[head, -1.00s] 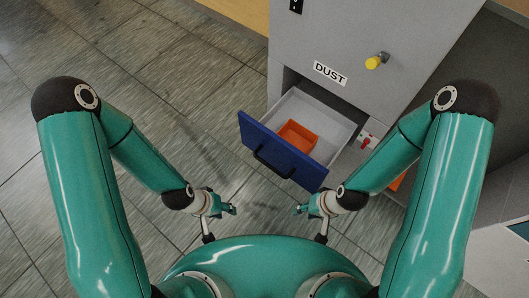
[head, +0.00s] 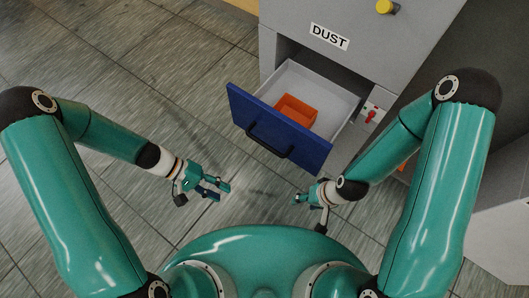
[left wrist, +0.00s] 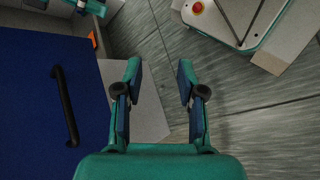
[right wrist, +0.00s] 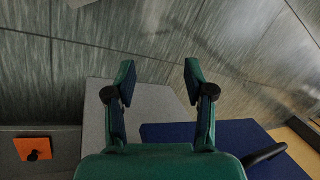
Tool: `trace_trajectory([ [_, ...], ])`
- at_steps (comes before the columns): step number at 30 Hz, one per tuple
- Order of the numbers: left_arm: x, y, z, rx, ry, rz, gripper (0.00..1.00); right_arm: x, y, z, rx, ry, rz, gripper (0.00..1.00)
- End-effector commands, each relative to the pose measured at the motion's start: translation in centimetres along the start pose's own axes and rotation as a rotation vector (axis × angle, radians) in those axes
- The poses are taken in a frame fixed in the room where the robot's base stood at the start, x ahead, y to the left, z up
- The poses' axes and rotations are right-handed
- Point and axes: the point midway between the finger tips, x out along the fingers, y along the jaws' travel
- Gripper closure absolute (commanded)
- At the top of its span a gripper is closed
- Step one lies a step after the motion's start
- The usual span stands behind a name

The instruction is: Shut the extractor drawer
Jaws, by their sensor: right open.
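The extractor drawer stands pulled out of the grey cabinet (head: 360,25), below the DUST label. Its blue front (head: 240,108) carries a black bar handle (head: 268,143), and an orange box (head: 297,111) lies inside. My left gripper (head: 220,190) is open and empty, in front of the drawer and left of the handle. In the left wrist view the blue front (left wrist: 30,120) and handle (left wrist: 66,105) lie left of its fingers (left wrist: 157,85). My right gripper (head: 298,198) is open and empty, below the handle in the picture.
A yellow knob (head: 386,7) sits on the cabinet above the drawer. A small panel with a red switch (head: 371,115) is right of the drawer. The tiled floor (head: 110,175) is clear to the left.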

Motion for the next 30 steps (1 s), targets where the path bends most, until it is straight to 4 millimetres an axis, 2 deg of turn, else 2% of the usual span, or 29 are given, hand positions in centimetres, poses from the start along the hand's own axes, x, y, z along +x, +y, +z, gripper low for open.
trace_trajectory([
  [1,0.2,-0.3,-2.2,0.013,0.01,0.109,0.61,2.6,0.9,0.0,0.0,0.0,0.0,0.46],
  [6,-3.7,2.8,-6.2,0.123,0.083,0.453,0.61,5.4,2.0,-0.1,0.0,0.0,0.0,0.46],
  [10,-6.6,4.2,-7.8,0.202,0.151,0.606,0.61,6.4,2.3,-0.1,0.0,0.001,0.0,0.46],
  [14,-7.7,5.0,-8.3,0.236,0.182,0.667,0.61,6.5,2.4,-0.1,0.0,0.001,0.0,0.46],
  [20,-6.1,6.6,-8.3,0.24,0.179,0.672,0.61,6.4,2.3,-0.1,0.0,0.001,0.0,0.46],
  [30,-0.5,11.0,-8.9,0.238,0.175,0.67,0.61,6.5,2.4,-0.1,0.0,0.001,0.0,0.46],
])
